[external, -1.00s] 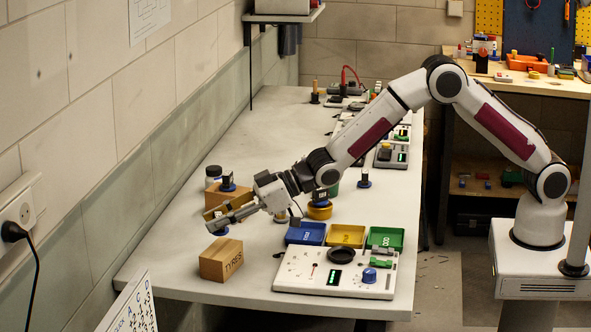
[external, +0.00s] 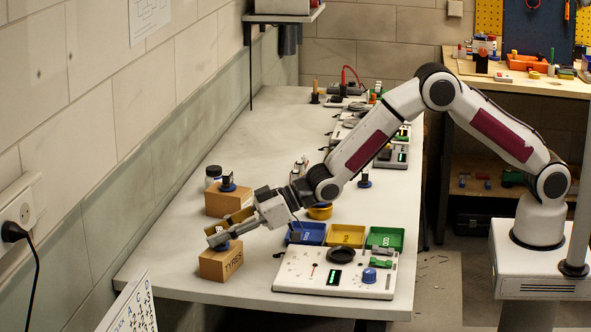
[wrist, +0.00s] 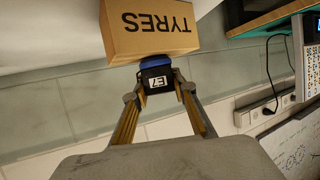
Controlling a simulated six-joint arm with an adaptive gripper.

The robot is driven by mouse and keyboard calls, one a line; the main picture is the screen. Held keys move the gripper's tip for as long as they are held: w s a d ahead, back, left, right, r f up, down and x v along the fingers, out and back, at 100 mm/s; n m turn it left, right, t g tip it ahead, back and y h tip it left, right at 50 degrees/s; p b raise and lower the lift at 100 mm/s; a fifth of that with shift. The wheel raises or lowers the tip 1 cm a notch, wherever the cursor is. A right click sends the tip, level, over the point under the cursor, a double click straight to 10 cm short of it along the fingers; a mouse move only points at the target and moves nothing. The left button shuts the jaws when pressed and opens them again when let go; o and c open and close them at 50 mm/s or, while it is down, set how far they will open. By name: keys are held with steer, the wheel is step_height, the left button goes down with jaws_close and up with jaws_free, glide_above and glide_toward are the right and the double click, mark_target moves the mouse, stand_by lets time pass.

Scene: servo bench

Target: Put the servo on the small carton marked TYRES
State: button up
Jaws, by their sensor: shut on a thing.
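The small carton marked TYRES (external: 222,265) stands near the left front of the bench, and its lettering shows upside down in the wrist view (wrist: 150,32). My gripper (external: 217,239) is right above it, shut on the servo. The servo (wrist: 156,79) is a dark block with a white E7 label and a blue base (wrist: 150,63), held between both fingers. In the external view the servo is mostly hidden by the fingers. Its blue base is at the carton's top face and appears to touch it.
To the right are a blue tray (external: 306,233), a yellow tray (external: 346,235), a green tray (external: 386,237) and a white panel (external: 300,268). The wall runs along the left.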

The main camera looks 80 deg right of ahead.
steer(key=shift+f, duration=0.1)
steer(key=o, duration=1.1)
steer(key=shift+s+d+r, duration=0.15)
steer(key=shift+s+r, duration=0.15)
steer(key=shift+s, duration=0.05)
steer(key=v, duration=1.1)
steer(key=shift+r, duration=0.1)
steer(key=shift+s+r, duration=0.1)
